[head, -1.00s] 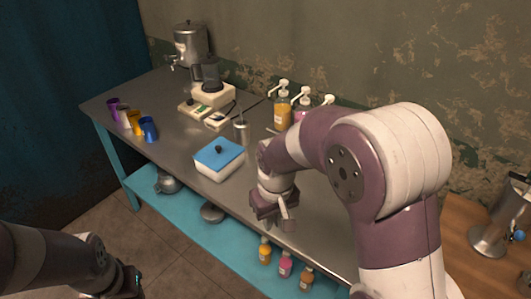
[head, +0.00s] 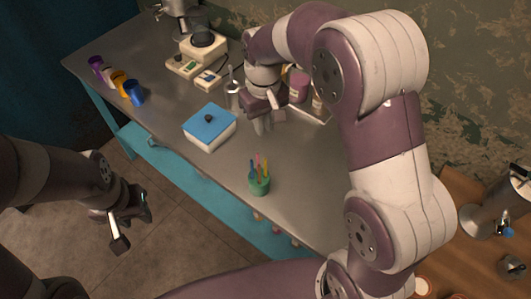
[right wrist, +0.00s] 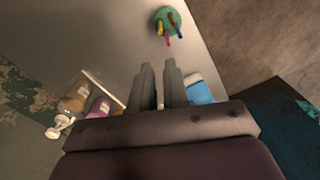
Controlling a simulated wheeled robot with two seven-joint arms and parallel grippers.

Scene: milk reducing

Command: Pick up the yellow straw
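A green cup (head: 259,186) stands on the steel table near its front edge and holds several coloured straws. The yellow straw (head: 266,168) leans at the right side of the bunch. The cup also shows at the top of the right wrist view (right wrist: 172,14), with the yellow straw (right wrist: 159,28) at its left. My right gripper (head: 263,126) is above the table behind the cup, apart from the straws. Its fingers (right wrist: 158,65) are parted with nothing between them. My left gripper (head: 131,222) hangs over the floor in front of the table; its opening is unclear.
A white box with a blue lid (head: 209,126) stands left of the cup. Bottles (head: 298,86) stand behind my right gripper. Coloured cups (head: 121,82) line the table's left end. The tabletop right of the green cup is mostly clear.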

